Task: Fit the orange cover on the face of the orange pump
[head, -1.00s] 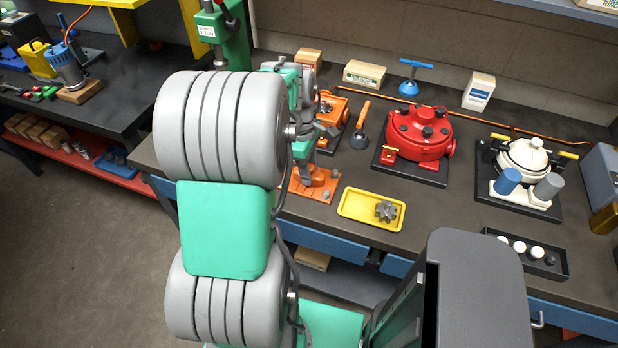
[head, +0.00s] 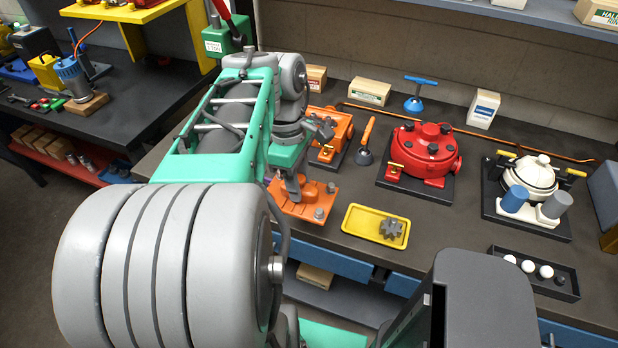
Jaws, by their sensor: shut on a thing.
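The orange pump (head: 341,124) stands on a dark base at the back of the bench, with yellow handles at its near side. My arm hides its left part. My gripper (head: 293,188) points down in front of the pump, beyond my arm. Its fingers are shut on a rounded orange part (head: 285,202), which looks like the orange cover. That part is at an orange plate (head: 305,210) with grey pegs, on the bench. My arm partly hides the cover, and I cannot tell whether it touches the plate.
A yellow tray (head: 350,220) with a grey gear (head: 391,228) lies to the right. An orange-handled tool (head: 366,140), a red pump (head: 424,150) and a white pump (head: 531,178) stand further right. A dark tray (head: 500,255) holds white and black knobs. Bare bench lies between them.

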